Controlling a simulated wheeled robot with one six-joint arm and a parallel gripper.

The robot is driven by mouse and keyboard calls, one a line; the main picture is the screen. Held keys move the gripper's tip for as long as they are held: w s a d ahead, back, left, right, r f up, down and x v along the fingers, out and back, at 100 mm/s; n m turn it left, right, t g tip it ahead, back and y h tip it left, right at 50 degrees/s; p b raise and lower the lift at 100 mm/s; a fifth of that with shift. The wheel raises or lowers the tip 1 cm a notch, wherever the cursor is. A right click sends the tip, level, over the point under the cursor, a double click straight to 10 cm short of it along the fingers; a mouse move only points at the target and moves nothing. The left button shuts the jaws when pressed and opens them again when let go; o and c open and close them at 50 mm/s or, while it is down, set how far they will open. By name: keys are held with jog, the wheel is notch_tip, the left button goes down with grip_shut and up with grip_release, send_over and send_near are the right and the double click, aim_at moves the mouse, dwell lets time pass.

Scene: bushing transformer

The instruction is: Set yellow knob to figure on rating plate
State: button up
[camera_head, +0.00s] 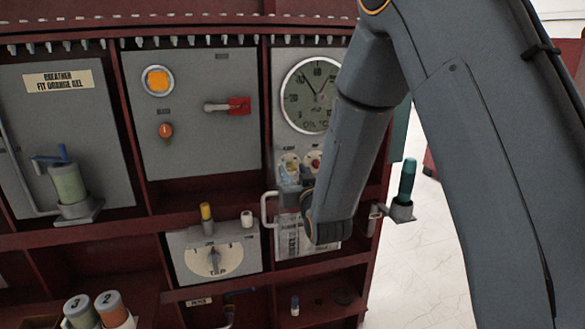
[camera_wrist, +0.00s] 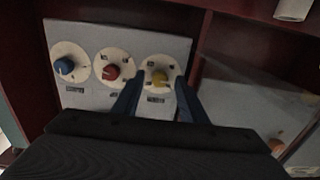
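The yellow knob (camera_wrist: 159,77) sits on a round white dial on a grey panel, at the right of a row of three in the wrist view. It also shows in the head view (camera_head: 290,160). My gripper (camera_wrist: 158,88) is open, its two blue fingers on either side of the lower part of the yellow dial. I cannot tell whether they touch the knob. In the head view the gripper is mostly hidden by my arm. A printed plate (camera_head: 288,238), perhaps the rating plate, is below the knobs, partly covered by my arm; its text is unreadable.
A red knob (camera_wrist: 111,73) and a blue knob (camera_wrist: 66,66) are beside the yellow one. A round gauge (camera_head: 309,95) is above the knobs. A pale pipe (camera_head: 265,208) runs left of the plate. A teal-topped cylinder (camera_head: 407,182) stands on a bracket at the right.

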jog(key=shift+w+a, duration=0.15)
jog(key=shift+w, duration=0.4)
grip_shut()
jog(key=shift+m, duration=0.3)
jog(key=m+b, duration=0.3)
jog(key=m, duration=0.1)
jog(key=shift+f+b, duration=0.1)
jog(key=shift+b, duration=0.3)
jog(key=shift+m+b, duration=1.25)
jog(key=shift+m, duration=0.75)
